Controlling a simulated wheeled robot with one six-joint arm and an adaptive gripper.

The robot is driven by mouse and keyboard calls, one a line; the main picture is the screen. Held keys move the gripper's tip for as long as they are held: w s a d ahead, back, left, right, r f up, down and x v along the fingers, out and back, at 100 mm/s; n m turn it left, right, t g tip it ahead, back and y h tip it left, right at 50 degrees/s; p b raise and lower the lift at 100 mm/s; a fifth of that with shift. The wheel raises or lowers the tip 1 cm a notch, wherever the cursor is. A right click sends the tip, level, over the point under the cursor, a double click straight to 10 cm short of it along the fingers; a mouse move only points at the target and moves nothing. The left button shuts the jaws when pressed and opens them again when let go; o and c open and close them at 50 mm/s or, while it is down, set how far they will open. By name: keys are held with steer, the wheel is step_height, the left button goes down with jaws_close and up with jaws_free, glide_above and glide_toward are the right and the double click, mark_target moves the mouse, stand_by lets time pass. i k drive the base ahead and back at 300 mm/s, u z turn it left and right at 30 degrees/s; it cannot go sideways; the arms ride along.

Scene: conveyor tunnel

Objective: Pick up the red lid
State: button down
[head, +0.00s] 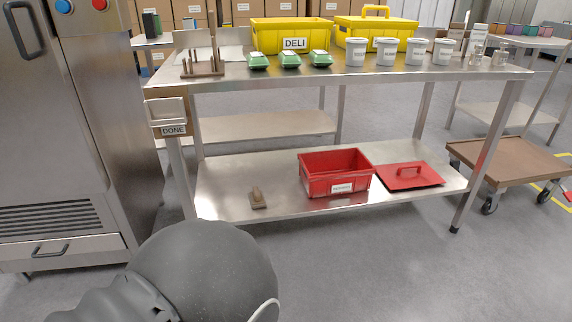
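The red lid (409,177) is a flat rectangular cover with a raised handle on top. It lies on the lower shelf (240,204) of the steel table, handle up. A red bin (336,173), open at the top with a white label on its front, stands just left of the lid on the same shelf. A rounded dark grey part of my arm fills the lower left of the view. My gripper is not in view.
A table leg (487,154) stands right of the lid. A brown cart (515,160) is further right. The floor in front is clear.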

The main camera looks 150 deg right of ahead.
mark_target(396, 176)
steer(key=i, duration=1.55)
steer(key=u, duration=6)
steer(key=i, duration=1.7)
steer(key=z, duration=0.45)
steer(key=i, duration=0.7)
steer(key=z, duration=0.3)
